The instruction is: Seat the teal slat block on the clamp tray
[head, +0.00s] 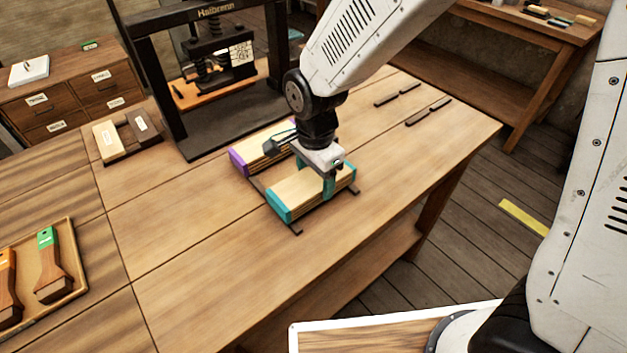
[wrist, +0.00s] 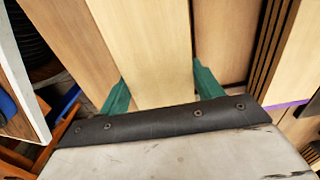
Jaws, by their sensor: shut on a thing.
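The teal slat block (head: 305,192), pale wooden slats with teal end caps, is at the middle of the bench, over dark rails (head: 294,229). My gripper (head: 330,184) comes down from above and is shut across it. In the wrist view its green fingers (wrist: 160,88) stand on both sides of the pale wood of the block (wrist: 145,40). I cannot tell whether the block touches the rails. No part is plainly marked as the clamp tray; a wooden tray (head: 205,94) sits inside the black press (head: 166,90) at the back.
A purple-capped slat block (head: 238,161) lies close behind the teal one. Empty dark rails (head: 428,111) lie on the right of the bench. Two small blocks (head: 106,142) stand left of the press. A tray with brushes (head: 77,262) is at the far left. The front bench is clear.

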